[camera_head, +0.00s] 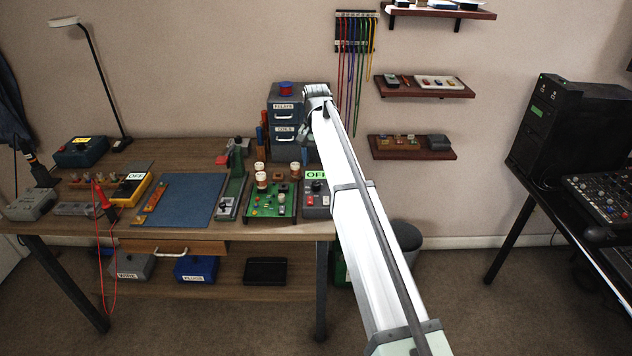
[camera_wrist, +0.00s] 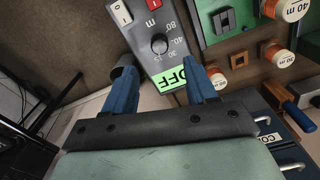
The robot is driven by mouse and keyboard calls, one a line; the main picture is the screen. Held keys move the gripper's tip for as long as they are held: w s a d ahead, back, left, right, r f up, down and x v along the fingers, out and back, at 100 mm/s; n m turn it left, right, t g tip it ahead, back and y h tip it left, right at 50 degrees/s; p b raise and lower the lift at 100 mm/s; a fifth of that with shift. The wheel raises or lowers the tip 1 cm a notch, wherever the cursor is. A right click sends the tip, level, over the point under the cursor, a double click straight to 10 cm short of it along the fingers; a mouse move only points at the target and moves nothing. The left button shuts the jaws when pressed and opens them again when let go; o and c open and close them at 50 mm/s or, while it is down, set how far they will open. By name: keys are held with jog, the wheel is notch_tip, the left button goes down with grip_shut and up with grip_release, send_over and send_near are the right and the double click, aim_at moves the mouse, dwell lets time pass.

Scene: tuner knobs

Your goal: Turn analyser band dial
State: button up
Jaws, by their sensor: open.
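The analyser is a grey box in the wrist view (camera_wrist: 144,18), with a black round band dial (camera_wrist: 159,44) ringed by white numbers and an "m" mark. A green display (camera_wrist: 176,74) beside the dial reads OFF. In the head view the analyser (camera_head: 315,211) sits at the table's right end, partly hidden by my arm. My gripper (camera_wrist: 160,72) is open and empty. Its two blue fingers point towards the analyser, either side of the display end, with the dial beyond the tips. I see no contact with the dial. In the head view the gripper is mostly hidden.
A green circuit board (camera_head: 269,206) with several coils stands left of the analyser. Grey drawer units (camera_head: 284,115) stand behind it. A blue mat (camera_head: 180,199) lies further left on the table. Red and white switches (camera_wrist: 122,14) are on the analyser's far end.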

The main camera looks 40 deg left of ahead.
aim_at(316, 183)
notch_tip(316, 183, down, 8)
jog(key=shift+f, duration=0.2)
jog(key=shift+c, duration=0.3)
jog(key=c, duration=1)
